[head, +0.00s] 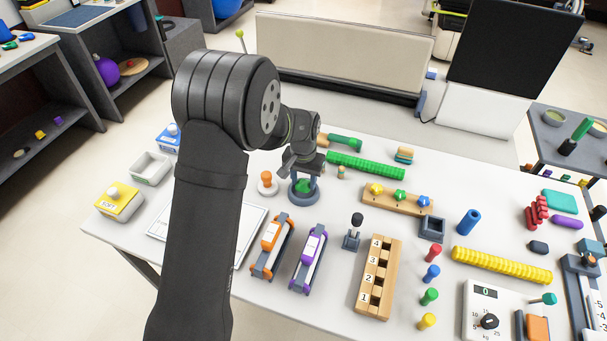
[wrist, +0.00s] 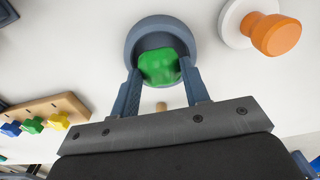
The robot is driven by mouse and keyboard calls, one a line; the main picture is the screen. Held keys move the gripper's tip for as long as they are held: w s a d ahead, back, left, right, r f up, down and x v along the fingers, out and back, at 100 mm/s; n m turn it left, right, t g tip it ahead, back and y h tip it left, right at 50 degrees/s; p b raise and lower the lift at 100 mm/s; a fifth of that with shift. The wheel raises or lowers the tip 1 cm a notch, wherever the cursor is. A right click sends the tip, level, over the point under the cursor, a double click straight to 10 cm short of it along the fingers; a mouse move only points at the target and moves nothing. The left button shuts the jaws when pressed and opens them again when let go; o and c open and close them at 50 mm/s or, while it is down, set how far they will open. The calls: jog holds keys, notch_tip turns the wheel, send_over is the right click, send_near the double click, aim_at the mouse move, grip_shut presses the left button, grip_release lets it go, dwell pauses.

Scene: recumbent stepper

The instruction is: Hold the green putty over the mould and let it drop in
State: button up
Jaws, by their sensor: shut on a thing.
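The green putty (wrist: 160,66) is a small faceted lump held between the two fingers of my gripper (wrist: 160,76). The mould (wrist: 133,36) is a round blue-grey cup with a thick rim. In the wrist view the putty and fingertips overlap the mould's opening. In the head view my gripper (head: 305,178) points down at the mould (head: 304,199), with the green putty (head: 304,185) showing at its opening. The exact height of the putty against the rim is hard to tell. My arm partly hides the area to the left.
An orange-knobbed white piece (head: 267,183) stands just left of the mould. A green ribbed roller (head: 366,166) lies behind to the right. Orange (head: 272,247) and purple (head: 309,258) hand grips lie in front. A wooden peg rack (head: 397,200) is to the right.

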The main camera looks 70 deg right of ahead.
jog(key=o, duration=1.1)
jog(key=shift+c, duration=0.2)
notch_tip(320, 180, up, 17)
jog(key=shift+r, duration=0.2)
notch_tip(320, 180, up, 7)
dwell(0.4)
jog(key=shift+f, duration=0.15)
notch_tip(320, 180, down, 13)
dwell(0.7)
